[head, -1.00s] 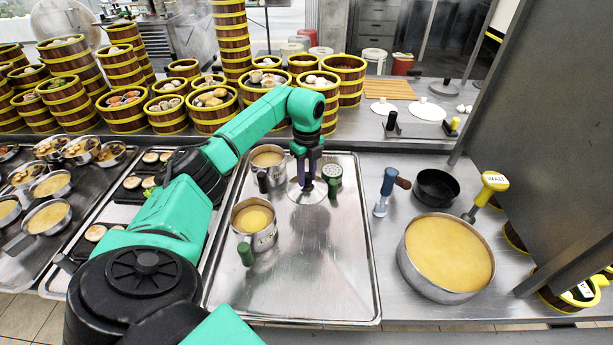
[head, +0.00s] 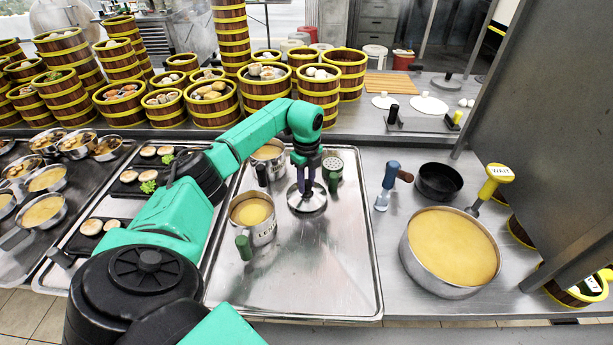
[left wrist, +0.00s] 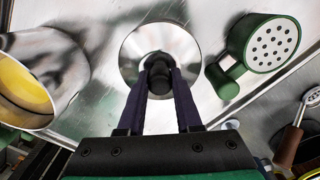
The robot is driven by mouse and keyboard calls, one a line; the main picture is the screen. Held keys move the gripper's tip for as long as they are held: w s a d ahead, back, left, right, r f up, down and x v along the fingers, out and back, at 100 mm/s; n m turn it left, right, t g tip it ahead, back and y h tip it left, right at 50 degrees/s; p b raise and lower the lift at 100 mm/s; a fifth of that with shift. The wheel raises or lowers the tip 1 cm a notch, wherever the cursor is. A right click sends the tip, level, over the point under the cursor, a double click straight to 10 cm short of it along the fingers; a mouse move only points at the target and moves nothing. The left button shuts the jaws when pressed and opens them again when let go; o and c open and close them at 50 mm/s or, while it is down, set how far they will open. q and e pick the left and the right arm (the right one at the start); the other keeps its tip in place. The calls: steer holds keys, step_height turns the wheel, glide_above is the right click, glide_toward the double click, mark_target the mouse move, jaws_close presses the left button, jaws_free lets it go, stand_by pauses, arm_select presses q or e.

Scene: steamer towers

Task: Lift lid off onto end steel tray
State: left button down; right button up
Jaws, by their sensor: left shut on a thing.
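A round steel lid (head: 307,202) with a dark knob is in the upper middle of the large steel tray (head: 295,290). My left gripper (head: 306,184) points down and is shut on the lid's knob. The left wrist view shows both fingers (left wrist: 158,82) closed around the knob at the centre of the shiny lid (left wrist: 160,38). I cannot tell whether the lid touches the tray or hangs just above it. My right gripper is not in view.
On the tray, a steel cup (head: 262,231) of yellow liquid stands left of the lid. Another cup (head: 268,150) is behind it. A green-handled shaker (head: 333,168) stands close behind right. A large pan (head: 450,250) sits right of the tray. The tray's front is clear.

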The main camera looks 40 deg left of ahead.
arm_select(q)
steer(key=shift+f, duration=0.5)
stand_by(0.5)
steer(key=c, duration=0.5)
jaws_free()
steer(key=shift+r, duration=0.1)
step_height(320, 180, up, 14)
steer(key=shift+r+b, duration=0.2)
steer(key=shift+b, duration=0.8)
